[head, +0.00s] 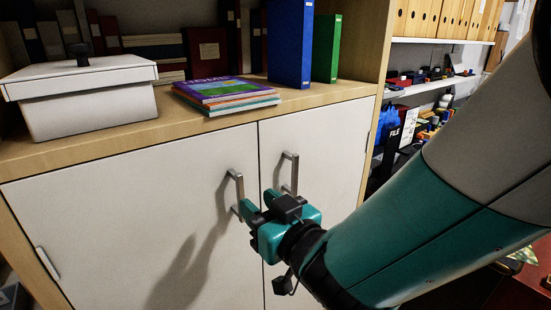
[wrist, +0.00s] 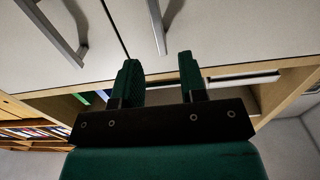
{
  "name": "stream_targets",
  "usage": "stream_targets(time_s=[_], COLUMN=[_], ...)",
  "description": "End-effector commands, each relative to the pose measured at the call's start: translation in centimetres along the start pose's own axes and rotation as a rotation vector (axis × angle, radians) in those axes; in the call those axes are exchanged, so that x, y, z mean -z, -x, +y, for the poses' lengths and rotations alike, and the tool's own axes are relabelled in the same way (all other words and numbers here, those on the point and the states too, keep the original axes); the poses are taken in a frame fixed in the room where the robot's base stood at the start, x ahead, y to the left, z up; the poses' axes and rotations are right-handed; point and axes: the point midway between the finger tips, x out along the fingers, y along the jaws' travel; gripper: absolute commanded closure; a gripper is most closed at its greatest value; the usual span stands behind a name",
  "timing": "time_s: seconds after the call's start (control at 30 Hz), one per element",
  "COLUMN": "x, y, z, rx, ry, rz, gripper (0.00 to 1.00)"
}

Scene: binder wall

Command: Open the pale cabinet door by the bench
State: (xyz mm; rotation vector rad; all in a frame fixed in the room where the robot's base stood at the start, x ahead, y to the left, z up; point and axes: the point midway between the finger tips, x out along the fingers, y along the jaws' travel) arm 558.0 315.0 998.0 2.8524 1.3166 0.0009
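The cabinet has two pale doors, both shut: a left door (head: 120,215) and a right door (head: 325,160). The left door's bar handle (head: 238,196) and the right door's handle (head: 291,173) stand upright near the middle seam. My gripper (head: 258,204) is in front of the doors, near the lower end of the left handle. In the wrist view my gripper (wrist: 158,66) is open, with nothing held between its fingers. There the left door's handle (wrist: 157,24) lines up with the finger gap; I cannot tell any contact. The right door's handle (wrist: 60,35) is off to the side.
A lidded white box (head: 85,98), stacked magazines (head: 225,92), a blue binder (head: 291,45) and a green binder (head: 326,48) stand on the cabinet's wooden top (head: 180,127). Shelves (head: 440,85) with small items are at the right. The space left of my gripper is clear.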

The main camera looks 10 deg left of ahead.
Motion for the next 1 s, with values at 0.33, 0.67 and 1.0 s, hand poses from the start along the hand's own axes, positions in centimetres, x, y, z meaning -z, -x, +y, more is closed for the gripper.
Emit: stream_targets(time_s=[0.33,0.67,1.0], x=[0.2,-0.1,0.0], y=[-5.8,-7.3,-7.3], z=[0.1,0.0,0.0], rx=[-0.003,0.0,0.0], ry=[-0.001,0.0,0.0], rz=[0.0,0.0,0.0], gripper=[0.62,0.62,1.0])
